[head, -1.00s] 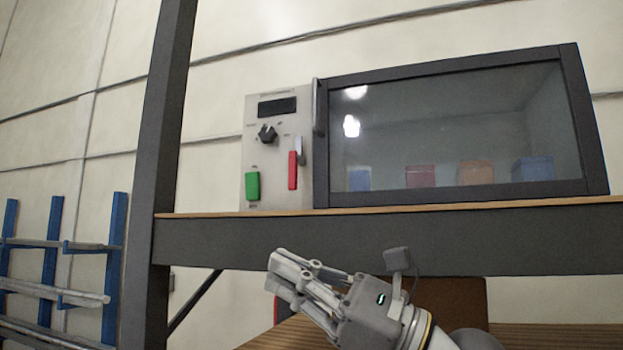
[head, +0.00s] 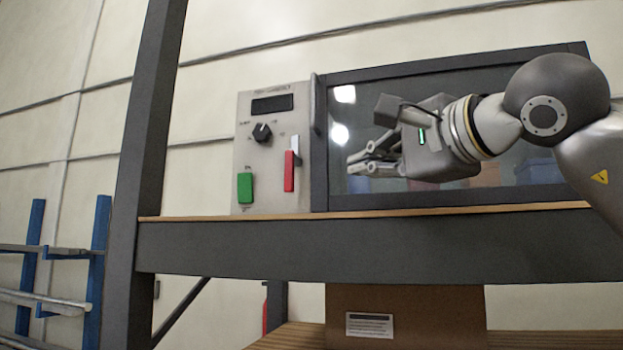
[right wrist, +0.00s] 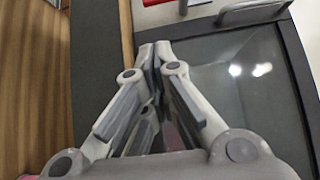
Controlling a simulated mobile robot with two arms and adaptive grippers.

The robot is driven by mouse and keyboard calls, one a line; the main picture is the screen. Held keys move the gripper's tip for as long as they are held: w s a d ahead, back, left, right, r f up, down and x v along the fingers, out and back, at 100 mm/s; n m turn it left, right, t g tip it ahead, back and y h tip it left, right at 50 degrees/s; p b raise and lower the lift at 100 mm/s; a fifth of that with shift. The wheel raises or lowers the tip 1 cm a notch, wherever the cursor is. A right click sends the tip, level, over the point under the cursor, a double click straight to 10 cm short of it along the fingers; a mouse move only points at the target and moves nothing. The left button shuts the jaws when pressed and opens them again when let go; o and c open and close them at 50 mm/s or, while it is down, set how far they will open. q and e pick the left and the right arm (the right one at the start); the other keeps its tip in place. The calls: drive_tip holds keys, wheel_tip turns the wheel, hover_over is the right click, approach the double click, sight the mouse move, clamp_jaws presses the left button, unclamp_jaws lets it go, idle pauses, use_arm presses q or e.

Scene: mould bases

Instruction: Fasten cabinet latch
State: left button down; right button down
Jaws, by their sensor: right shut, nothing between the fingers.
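The cabinet stands on a shelf and has a dark-framed glass door (head: 450,198), which looks closed. Its grey control panel (head: 270,200) is left of the door. A red latch lever (head: 289,172) hangs upright on the panel beside a pale metal piece (head: 296,147). My right gripper (head: 353,164) is shut and empty in front of the door, pointing left toward the panel and apart from the lever. In the right wrist view its fingertips (right wrist: 153,50) meet, and part of a red piece (right wrist: 152,3) shows at the top edge. My left gripper is out of view.
A vertical door handle (head: 318,105) stands between panel and glass. The panel also carries a black knob (head: 262,132), a dark display (head: 272,104) and a green switch (head: 245,187). A dark post (head: 150,130) rises left of the panel. Below is the shelf beam (head: 350,247).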

sight(294, 163)
drive_tip(key=shift+d+r, duration=0.2)
drive_tip(key=shift+d, duration=0.15)
drive_tip(key=p+x, duration=0.5)
drive_tip(key=x, duration=0.4)
drive_tip(key=shift+w+a+r, duration=0.2)
drive_tip(key=shift+w, duration=0.2)
drive_tip(key=a, duration=0.1)
drive_tip(key=w+a+p, duration=0.1)
drive_tip(key=a, duration=0.1)
drive_tip(key=shift+w, duration=0.1)
drive_tip(key=shift+a+f+p, duration=0.15)
drive_tip(key=shift+a+p, duration=0.15)
drive_tip(key=shift+a, duration=0.2)
drive_tip(key=shift+w, duration=0.1)
drive_tip(key=shift+d, duration=0.15)
